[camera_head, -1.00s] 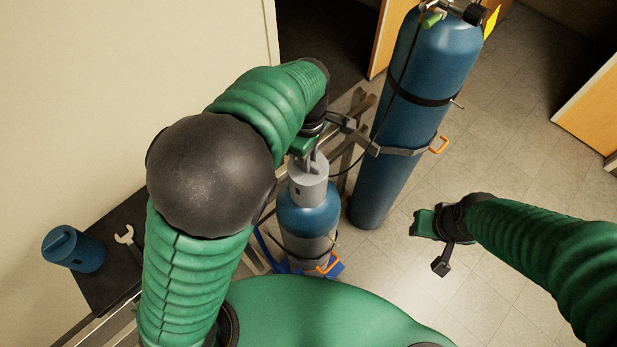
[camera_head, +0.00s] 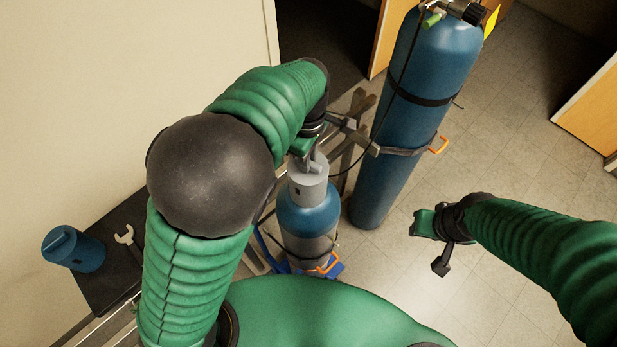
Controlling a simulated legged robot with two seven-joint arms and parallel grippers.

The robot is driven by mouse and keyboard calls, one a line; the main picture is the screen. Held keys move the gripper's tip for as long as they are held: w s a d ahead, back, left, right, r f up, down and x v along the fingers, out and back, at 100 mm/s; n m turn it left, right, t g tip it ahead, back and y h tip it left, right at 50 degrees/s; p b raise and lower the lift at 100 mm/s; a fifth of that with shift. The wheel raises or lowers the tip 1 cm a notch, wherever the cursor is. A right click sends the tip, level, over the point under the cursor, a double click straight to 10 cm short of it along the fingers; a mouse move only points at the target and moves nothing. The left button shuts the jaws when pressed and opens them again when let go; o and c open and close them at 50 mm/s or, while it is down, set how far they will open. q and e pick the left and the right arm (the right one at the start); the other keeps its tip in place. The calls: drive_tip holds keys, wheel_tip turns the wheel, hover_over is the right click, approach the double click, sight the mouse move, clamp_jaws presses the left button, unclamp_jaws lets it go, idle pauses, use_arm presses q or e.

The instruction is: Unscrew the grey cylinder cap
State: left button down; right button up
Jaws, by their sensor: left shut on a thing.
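The grey cylinder cap (camera_head: 309,185) sits on top of the short blue gas cylinder (camera_head: 306,222), in the middle of the head view. My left gripper (camera_head: 312,160) comes down from above, shut on the top of the cap. Its wrist and fingers partly hide the cap's top, and I cannot see any thread or gap. My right gripper (camera_head: 425,224) hangs over the floor at the right, apart from the cylinders and holding nothing that I can see; its finger opening is not clear.
A tall blue cylinder (camera_head: 410,130) stands strapped behind and right of the short one. A dark bench (camera_head: 100,290) at the left holds a blue container (camera_head: 73,249) and a wrench (camera_head: 128,238). An orange-handled strap (camera_head: 330,264) circles the short cylinder. Tiled floor at the right is clear.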

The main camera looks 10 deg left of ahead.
idle(0.3)
use_arm(q)
drive_tip(key=n, duration=0.2)
drive_tip(key=shift+s+n, duration=0.1)
drive_tip(key=shift+n, duration=0.2)
drive_tip(key=n, duration=1.2)
drive_tip(key=shift+s+d, duration=0.1)
drive_tip(key=shift+r+p, duration=0.25)
drive_tip(key=shift+p, duration=0.25)
drive_tip(key=shift+w+d+r+p, duration=0.1)
drive_tip(key=shift+w+r+p, duration=0.2)
drive_tip(key=shift+p, duration=0.2)
drive_tip(key=shift+s+r, duration=0.1)
drive_tip(key=shift+r, duration=0.1)
